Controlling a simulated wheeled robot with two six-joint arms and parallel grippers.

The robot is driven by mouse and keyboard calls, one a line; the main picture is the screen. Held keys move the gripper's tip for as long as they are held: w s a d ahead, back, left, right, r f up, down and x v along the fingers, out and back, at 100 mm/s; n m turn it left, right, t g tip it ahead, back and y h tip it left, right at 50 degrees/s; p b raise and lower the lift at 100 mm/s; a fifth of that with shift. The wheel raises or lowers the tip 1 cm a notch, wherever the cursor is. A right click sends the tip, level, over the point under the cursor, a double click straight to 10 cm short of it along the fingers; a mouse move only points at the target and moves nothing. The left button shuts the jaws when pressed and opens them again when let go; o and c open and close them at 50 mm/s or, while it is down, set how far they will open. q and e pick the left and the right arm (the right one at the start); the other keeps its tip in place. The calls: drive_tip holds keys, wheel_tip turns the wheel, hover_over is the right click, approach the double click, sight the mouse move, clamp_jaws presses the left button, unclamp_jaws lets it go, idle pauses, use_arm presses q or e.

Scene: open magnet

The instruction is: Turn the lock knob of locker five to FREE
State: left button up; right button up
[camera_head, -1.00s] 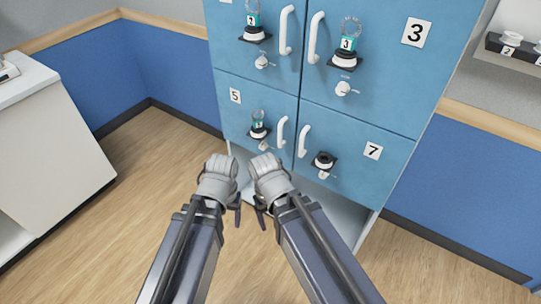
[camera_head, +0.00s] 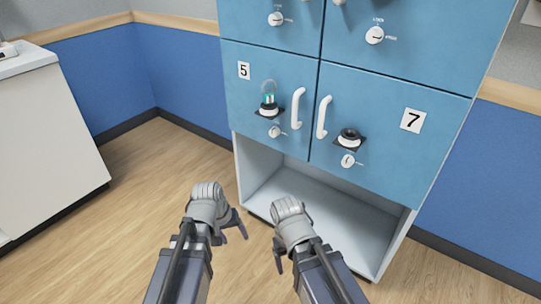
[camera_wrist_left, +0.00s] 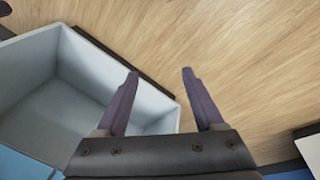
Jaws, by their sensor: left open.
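Locker five (camera_head: 241,100) is a blue door at the left of the cabinet, with a "5" label and a white handle (camera_head: 298,108). The knob's small lettering is too small to read. My left gripper (camera_head: 240,226) is below and left of the knob, apart from it; in the left wrist view its two fingers (camera_wrist_left: 158,85) are spread with nothing between them. My right gripper (camera_head: 278,258) is lower right, empty-looking; its opening is unclear.
Locker seven (camera_head: 400,155) is to the right, with its own handle (camera_head: 322,117) and knob (camera_head: 347,161). An open grey compartment (camera_head: 330,205) lies under both doors. A white counter (camera_head: 45,140) stands at left. Wooden floor is clear between.

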use_arm(q)
drive_tip(key=w+d+f+n+t+h+b, duration=0.1)
drive_tip(key=w+f+n+h+b, duration=0.1)
drive_tip(key=w+f, duration=0.1)
drive_tip(key=n+t+h+b, duration=0.1)
drive_tip(key=n+t+h, duration=0.85)
drive_tip(key=n, duration=1.15)
approach(272, 133)
drive_tip(key=d+t+y, duration=0.2)
drive_tip(key=y, duration=0.1)
drive_tip(key=shift+h, duration=0.25)
drive_tip(key=shift+x, duration=3.65)
drive_tip(key=shift+s+d+r, duration=0.1)
drive_tip(key=shift+s, duration=0.05)
use_arm(e)
wheel_tip(272, 133, down, 6)
drive_tip(key=shift+r, duration=0.2)
use_arm(q)
clamp_jaws()
